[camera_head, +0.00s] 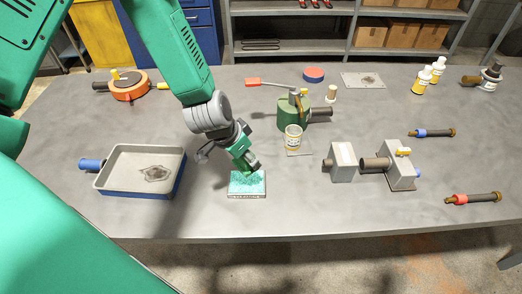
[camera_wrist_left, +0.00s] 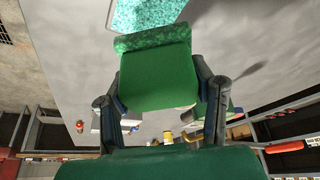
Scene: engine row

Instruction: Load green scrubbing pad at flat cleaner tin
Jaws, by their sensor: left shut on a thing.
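The flat cleaner tin (camera_head: 247,194) lies on the grey table in front of my left gripper, with a speckled teal surface inside a pale rim. Its teal surface also shows at the top of the left wrist view (camera_wrist_left: 146,13). My left gripper (camera_head: 246,160) points down over the tin's far part. It is shut on the green scrubbing pad (camera_wrist_left: 155,78), a smooth green block with a rough, textured far end. That end is close to the teal surface; I cannot tell whether they touch. In the head view the gripper partly hides the pad. My right gripper is not in view.
A blue-sided tray (camera_head: 112,183) with a dark stain stands left of the tin. A glass jar (camera_head: 293,138), a green device (camera_head: 291,112) and grey metal blocks (camera_head: 342,162) stand to the right. The table in front of the tin is clear up to its edge.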

